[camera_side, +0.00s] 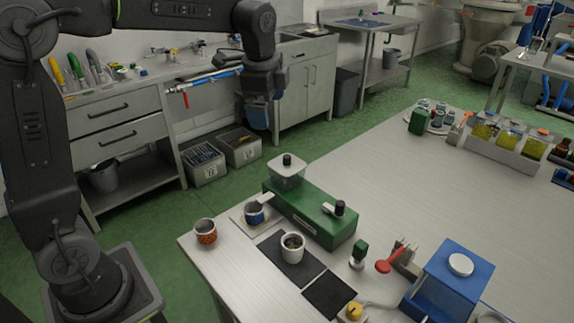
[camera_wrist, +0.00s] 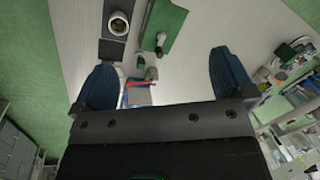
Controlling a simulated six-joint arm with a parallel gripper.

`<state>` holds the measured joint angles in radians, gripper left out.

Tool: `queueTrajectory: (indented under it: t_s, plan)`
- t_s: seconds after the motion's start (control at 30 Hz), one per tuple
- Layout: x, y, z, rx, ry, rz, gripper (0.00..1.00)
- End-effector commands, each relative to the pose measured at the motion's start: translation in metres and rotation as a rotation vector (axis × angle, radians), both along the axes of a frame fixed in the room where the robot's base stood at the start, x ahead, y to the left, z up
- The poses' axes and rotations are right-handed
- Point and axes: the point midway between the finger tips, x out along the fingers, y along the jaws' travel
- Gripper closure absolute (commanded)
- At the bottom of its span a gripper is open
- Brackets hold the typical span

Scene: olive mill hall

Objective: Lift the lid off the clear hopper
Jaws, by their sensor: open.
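The clear hopper (camera_side: 285,181) stands on the left end of a green machine (camera_side: 305,219) on the steel table. Its lid (camera_side: 296,168) sits on top, with a black knob (camera_side: 287,159). My gripper (camera_side: 258,122) is above and beyond the hopper in the side view, apart from it, with fingers pointing down. In the wrist view, my gripper (camera_wrist: 162,80) has its two blue fingers wide apart with nothing between them. Part of the green machine (camera_wrist: 163,25) shows at the top there. I cannot make out the hopper in that view.
A cup with dark contents (camera_side: 292,248) stands on a black mat in front of the machine. A blue cup (camera_side: 254,213) and an orange patterned cup (camera_side: 205,232) are left of it. A blue box (camera_side: 445,281) stands front right. The table's far middle is clear.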

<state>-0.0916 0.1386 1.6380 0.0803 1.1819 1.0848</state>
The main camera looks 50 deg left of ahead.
Motion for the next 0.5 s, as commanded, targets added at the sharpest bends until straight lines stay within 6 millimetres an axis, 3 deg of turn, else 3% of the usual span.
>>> queueTrajectory:
  t_s: [0.03,0.2,0.33,0.5]
  plan:
    - [0.021,0.007,-0.011,0.017,0.039,-0.072,0.00]
    - [0.071,0.027,-0.045,0.058,0.147,-0.323,0.00]
    - [0.094,0.039,-0.066,0.072,0.201,-0.456,0.00]
    - [0.105,0.045,-0.081,0.076,0.231,-0.534,0.00]
